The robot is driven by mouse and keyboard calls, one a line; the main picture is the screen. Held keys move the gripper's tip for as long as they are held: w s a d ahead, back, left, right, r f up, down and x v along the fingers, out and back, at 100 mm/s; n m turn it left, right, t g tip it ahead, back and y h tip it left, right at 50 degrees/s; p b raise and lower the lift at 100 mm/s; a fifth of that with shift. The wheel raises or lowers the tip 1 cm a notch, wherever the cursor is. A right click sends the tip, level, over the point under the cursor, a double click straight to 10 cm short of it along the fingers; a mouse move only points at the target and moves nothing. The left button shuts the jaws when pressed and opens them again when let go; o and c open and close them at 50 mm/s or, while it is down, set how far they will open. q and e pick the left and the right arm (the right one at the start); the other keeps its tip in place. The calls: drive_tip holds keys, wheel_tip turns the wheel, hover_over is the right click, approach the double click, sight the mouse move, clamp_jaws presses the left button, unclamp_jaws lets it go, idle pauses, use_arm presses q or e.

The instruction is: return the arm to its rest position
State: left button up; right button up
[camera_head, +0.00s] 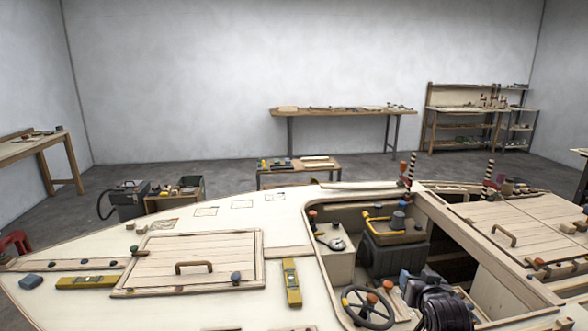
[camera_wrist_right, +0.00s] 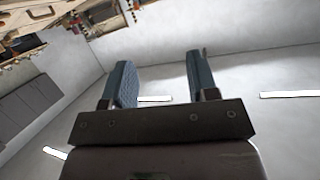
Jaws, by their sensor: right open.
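My right gripper (camera_wrist_right: 159,64) shows in the right wrist view with its two blue-grey fingers apart. Nothing is between them; pale wall or floor with white strips shows behind. In the head view a dark jointed shape (camera_head: 442,303) stands at the bottom edge, over the cockpit side of the hull; I cannot tell whether it is my right arm. My left gripper is in neither view.
The plywood hull (camera_head: 190,221) fills the foreground. It carries a hatch (camera_head: 190,252) with a handle, yellow levels (camera_head: 291,283), a steering wheel (camera_head: 367,307) and an open cockpit. Benches (camera_head: 345,109) and shelves stand by the back wall. The air above the deck is clear.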

drive_tip(key=s+f+n+g, duration=0.1)
drive_tip(key=s+f, duration=0.6)
drive_tip(key=s, duration=0.4)
drive_tip(key=s+a+f+n+b, duration=0.1)
drive_tip(key=s+f, duration=0.6)
drive_tip(key=s, duration=0.4)
drive_tip(key=s+a+f+n+g+y, duration=0.1)
drive_tip(key=s+f, duration=0.6)
drive_tip(key=s, duration=0.4)
drive_tip(key=shift+s+n+g+b, duration=0.3)
drive_tip(key=shift+b, duration=0.1)
